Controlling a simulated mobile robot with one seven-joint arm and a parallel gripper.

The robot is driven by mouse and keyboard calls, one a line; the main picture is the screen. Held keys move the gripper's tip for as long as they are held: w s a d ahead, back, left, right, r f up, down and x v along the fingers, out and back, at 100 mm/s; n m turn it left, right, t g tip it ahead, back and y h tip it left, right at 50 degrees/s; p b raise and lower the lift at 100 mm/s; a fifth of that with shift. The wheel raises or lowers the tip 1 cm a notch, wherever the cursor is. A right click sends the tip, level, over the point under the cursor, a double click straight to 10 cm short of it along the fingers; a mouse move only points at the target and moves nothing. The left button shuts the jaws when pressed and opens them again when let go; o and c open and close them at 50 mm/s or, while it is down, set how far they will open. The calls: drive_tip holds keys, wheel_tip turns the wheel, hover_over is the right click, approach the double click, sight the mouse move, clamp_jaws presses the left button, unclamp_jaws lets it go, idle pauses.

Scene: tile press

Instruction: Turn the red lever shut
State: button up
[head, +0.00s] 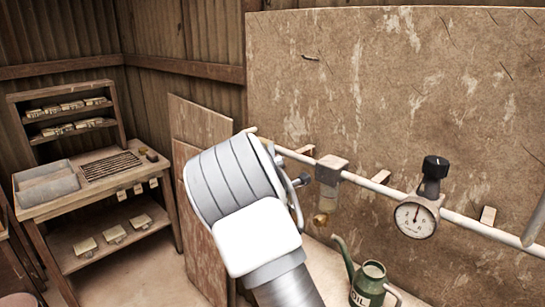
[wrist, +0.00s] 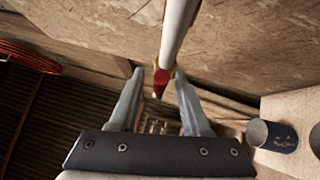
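In the wrist view, the red lever (wrist: 162,82) shows end-on at the end of the pale pipe (wrist: 178,28), with a bit of yellow fitting beside it. My gripper (wrist: 159,75) is open, with one finger on each side of the lever. A gap shows between the lever and the left finger; on the right I cannot tell whether they touch. In the head view my own white and grey arm link covers the lever and most of my gripper. The pale pipe (head: 465,220) runs along the board to the right.
On the pipe are a square block with a small amber bowl (head: 325,193) and a round gauge (head: 415,217) with a black knob (head: 435,166). A green oil can (head: 368,284) stands below. A shelf bench (head: 100,193) is at left. The wrist view shows a dark blue can (wrist: 274,136).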

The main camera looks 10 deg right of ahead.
clamp_jaws()
idle(1.2)
